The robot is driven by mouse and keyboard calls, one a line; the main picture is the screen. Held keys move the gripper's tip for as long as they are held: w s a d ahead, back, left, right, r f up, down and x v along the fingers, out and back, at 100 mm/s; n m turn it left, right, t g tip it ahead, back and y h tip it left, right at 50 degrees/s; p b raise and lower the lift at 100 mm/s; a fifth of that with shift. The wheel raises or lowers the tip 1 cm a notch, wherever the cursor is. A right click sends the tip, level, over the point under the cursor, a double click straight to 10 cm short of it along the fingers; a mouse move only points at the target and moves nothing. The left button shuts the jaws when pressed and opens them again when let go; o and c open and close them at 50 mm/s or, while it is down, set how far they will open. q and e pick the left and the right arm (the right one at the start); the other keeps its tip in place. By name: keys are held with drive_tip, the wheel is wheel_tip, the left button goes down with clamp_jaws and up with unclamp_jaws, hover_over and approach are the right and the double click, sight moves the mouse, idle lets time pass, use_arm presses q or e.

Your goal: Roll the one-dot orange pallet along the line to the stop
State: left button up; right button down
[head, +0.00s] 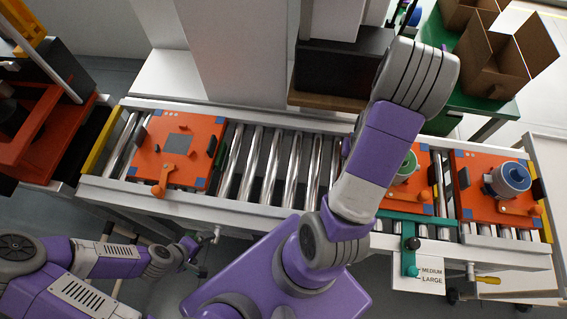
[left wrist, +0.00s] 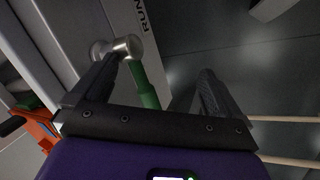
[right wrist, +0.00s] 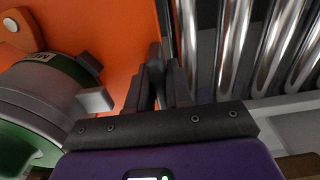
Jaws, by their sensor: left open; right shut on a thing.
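Three orange pallets are on the roller line (head: 265,205): a left pallet (head: 203,132) with a grey square plate, a middle pallet (head: 425,170) with a green-grey round part (head: 406,166), and a right pallet (head: 476,205) with a blue-grey round part (head: 510,178). I cannot read their dots surely. My arm hides part of the middle pallet. My right gripper (right wrist: 160,85) is shut on a dark upright at the edge of this pallet, beside its round part; the arm hides it in the head view. My left gripper (head: 190,248) is open and empty, in front of the line.
A green handle with a metal end (left wrist: 147,90) shows between the left fingers, apparently beyond them. A green bar with a lever (head: 410,243) and MEDIUM/LARGE plate (head: 430,276) stands at the line's front. Bare rollers lie between left and middle pallets. An orange machine (head: 45,125) stands left.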

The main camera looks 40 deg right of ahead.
drive_tip(key=shift+s+f, duration=0.6)
drive_tip(key=shift+s, duration=0.25)
drive_tip(key=c, duration=0.9)
unclamp_jaws()
drive_tip(key=shift+r, duration=0.15)
drive_tip(key=shift+c, duration=0.2)
use_arm(q)
drive_tip(key=f, duration=0.3)
drive_tip(key=shift+s+a, duration=0.25)
drive_tip(key=shift+a, duration=0.05)
use_arm(e)
drive_tip(key=shift+a, duration=0.1)
drive_tip(key=shift+w, duration=0.1)
drive_tip(key=shift+r+p, duration=0.55)
drive_tip(key=shift+r, duration=0.15)
drive_tip(key=shift+w+r+p, duration=0.15)
drive_tip(key=shift+r+p, duration=0.55)
drive_tip(key=shift+p, duration=0.1)
use_arm(q)
wheel_tip(320, 180, up, 8)
drive_tip(key=d+p, duration=0.1)
drive_tip(key=p, duration=0.5)
drive_tip(key=shift+r+g, duration=0.2)
drive_tip(key=shift+g, duration=0.2)
use_arm(e)
wheel_tip(320, 180, up, 6)
drive_tip(key=shift+s, duration=0.25)
